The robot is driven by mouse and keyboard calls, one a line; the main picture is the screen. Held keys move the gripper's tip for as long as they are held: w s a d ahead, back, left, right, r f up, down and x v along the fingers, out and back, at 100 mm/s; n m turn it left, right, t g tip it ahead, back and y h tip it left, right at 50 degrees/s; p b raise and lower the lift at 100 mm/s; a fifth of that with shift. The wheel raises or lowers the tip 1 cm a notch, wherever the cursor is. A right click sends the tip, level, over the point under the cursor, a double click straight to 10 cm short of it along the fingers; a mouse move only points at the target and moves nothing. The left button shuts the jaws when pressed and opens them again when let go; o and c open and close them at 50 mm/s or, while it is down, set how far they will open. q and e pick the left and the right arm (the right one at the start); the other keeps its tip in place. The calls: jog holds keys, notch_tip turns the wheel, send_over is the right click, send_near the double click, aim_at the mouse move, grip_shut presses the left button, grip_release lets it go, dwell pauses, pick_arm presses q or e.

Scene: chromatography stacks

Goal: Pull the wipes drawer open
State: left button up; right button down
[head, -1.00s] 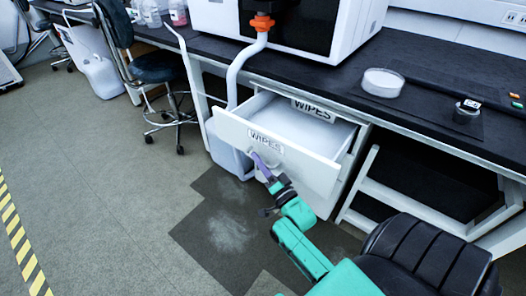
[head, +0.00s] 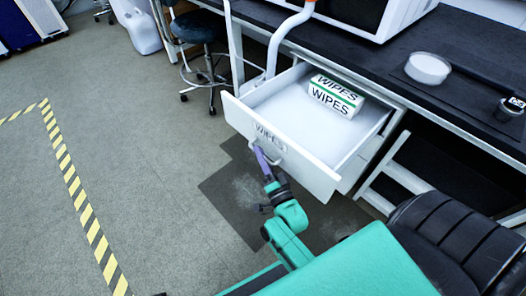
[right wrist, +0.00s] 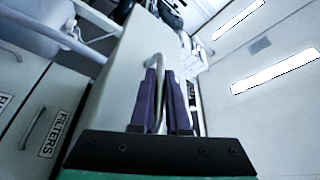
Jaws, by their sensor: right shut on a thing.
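The white wipes drawer (head: 300,165) stands well out from under the dark bench, its front labelled WIPES. A wipes box (head: 335,96) with a green stripe lies inside near the back. My right gripper (head: 264,156) is at the drawer's handle (head: 272,146). In the right wrist view its purple fingers (right wrist: 163,98) are shut around the handle bar (right wrist: 154,63). My left gripper is not in view.
A drawer labelled FILTERS (right wrist: 40,125) shows in the right wrist view. A stool (head: 200,30) and a white jug (head: 138,28) stand at the upper left. A round dish (head: 428,68) is on the bench. The floor at left is clear, with striped tape (head: 78,190).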

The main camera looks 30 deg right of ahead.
jog(key=c, duration=0.9)
grip_release()
jog(key=shift+s, duration=0.1)
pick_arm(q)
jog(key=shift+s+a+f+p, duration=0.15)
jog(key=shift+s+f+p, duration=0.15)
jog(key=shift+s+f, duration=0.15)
pick_arm(e)
jog(key=v, duration=1.4)
jog(key=shift+s+f, duration=0.1)
jog(key=shift+s, duration=0.1)
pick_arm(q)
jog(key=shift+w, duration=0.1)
